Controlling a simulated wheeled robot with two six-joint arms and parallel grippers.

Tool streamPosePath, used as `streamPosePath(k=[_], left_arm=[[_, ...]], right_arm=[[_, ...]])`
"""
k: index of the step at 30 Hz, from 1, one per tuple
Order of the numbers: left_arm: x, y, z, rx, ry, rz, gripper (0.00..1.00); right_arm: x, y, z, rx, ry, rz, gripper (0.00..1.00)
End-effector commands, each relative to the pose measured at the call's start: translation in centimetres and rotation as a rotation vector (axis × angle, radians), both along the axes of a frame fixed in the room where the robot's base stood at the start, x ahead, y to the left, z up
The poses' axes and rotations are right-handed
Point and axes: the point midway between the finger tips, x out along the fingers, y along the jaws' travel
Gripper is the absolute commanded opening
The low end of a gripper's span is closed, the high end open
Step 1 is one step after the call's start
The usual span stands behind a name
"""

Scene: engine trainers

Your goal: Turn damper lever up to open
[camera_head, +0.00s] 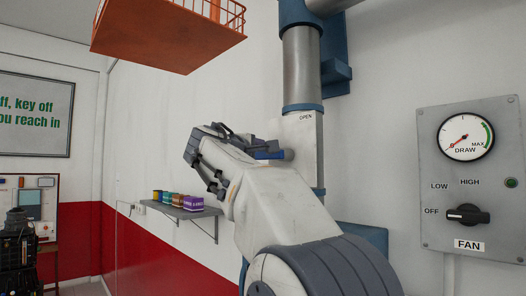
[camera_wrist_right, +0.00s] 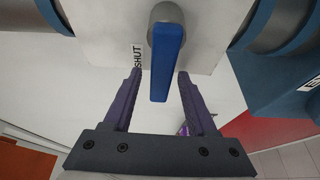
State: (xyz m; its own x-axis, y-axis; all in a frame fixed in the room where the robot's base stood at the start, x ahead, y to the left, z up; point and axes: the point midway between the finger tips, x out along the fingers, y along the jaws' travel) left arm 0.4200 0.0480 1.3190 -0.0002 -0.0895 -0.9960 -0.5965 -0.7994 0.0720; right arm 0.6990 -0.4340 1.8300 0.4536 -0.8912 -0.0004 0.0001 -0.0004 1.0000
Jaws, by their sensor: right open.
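The blue damper lever (camera_head: 268,155) sits on a white plate (camera_head: 303,135) on the duct, with an OPEN label above it in the head view. It sticks out from its round grey pivot toward the left, roughly level, partly hidden by my right gripper (camera_head: 250,146). In the right wrist view the lever (camera_wrist_right: 166,66) lies between the two purple fingers of my right gripper (camera_wrist_right: 160,77), next to a SHUT label. The fingers are open, with a gap showing on each side of the lever. My left gripper is not in view.
A grey fan panel (camera_head: 468,228) with a draw gauge (camera_head: 465,136) and a knob is on the wall at right. A shelf (camera_head: 183,210) with several coloured cans is behind my arm. An orange platform (camera_head: 168,45) hangs at top left.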

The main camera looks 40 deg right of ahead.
Motion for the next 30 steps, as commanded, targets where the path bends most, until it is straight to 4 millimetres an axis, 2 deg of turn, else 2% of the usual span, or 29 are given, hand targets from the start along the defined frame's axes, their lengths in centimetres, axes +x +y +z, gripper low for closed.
streamPosePath(k=[6, 7, 11, 12, 30], left_arm=[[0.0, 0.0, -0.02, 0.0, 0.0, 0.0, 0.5], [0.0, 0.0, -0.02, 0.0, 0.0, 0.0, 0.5], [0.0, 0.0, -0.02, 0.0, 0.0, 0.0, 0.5], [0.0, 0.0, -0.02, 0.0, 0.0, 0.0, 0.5], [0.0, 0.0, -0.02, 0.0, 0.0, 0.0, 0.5]], right_arm=[[0.04, -0.05, -0.07, 0.0, 0.0, 0.0, 0.57], [0.03, -0.04, -0.06, 0.0, 0.0, 0.0, 0.54], [0.03, -0.02, -0.05, 0.0, 0.0, 0.0, 0.04], [0.03, -0.02, -0.05, 0.0, 0.0, 0.0, 0.0], [0.03, 0.01, -0.09, 0.001, 0.0, 0.0, 0.0]])
